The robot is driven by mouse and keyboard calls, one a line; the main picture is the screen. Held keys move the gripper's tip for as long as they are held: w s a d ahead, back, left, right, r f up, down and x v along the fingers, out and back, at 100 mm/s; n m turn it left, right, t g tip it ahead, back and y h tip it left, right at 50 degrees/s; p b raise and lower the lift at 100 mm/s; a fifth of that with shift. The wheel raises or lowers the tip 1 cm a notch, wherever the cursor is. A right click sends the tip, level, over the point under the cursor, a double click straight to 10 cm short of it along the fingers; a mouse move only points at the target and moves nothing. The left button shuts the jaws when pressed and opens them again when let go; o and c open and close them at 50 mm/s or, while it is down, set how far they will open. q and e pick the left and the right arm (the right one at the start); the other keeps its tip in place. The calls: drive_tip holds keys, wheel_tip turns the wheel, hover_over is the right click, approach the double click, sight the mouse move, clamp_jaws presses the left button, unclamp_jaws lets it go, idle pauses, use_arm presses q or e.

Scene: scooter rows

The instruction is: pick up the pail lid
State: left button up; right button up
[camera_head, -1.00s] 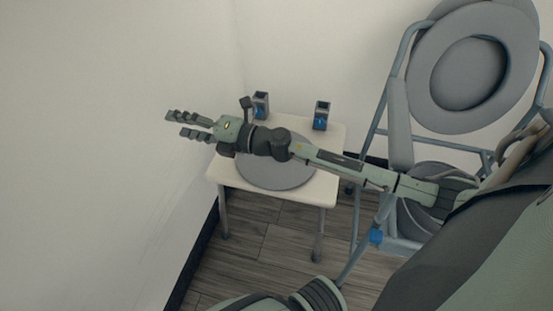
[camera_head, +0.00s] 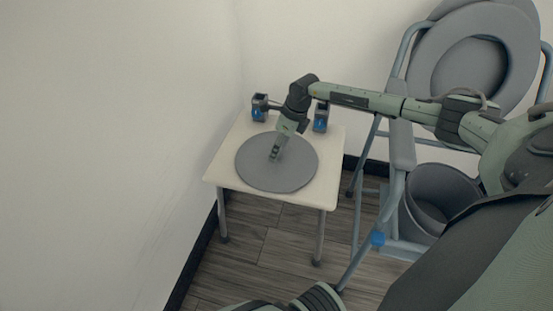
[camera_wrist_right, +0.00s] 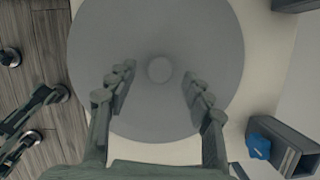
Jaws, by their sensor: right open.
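The pail lid (camera_head: 262,174) is a flat grey disc lying on a small cream table. In the right wrist view the lid (camera_wrist_right: 160,25) fills the upper middle, with a small paler round spot near its centre. My right gripper (camera_head: 274,154) points down over the lid, near its middle. In the wrist view its two fingers (camera_wrist_right: 156,78) are apart, on either side of the centre spot, with nothing between them. Whether the fingertips touch the lid cannot be told. My left gripper is not in view.
Two small dark boxes with blue marks, one left (camera_head: 259,108) and one right (camera_head: 321,118), stand at the back of the table (camera_head: 225,175). A commode chair frame (camera_head: 398,150) with a grey pail (camera_head: 438,195) stands to the right. Walls close off the left and back.

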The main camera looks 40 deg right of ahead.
drive_tip(key=shift+x, duration=1)
drive_tip(key=shift+a, duration=0.1)
clamp_jaws()
drive_tip(key=shift+r, duration=0.1)
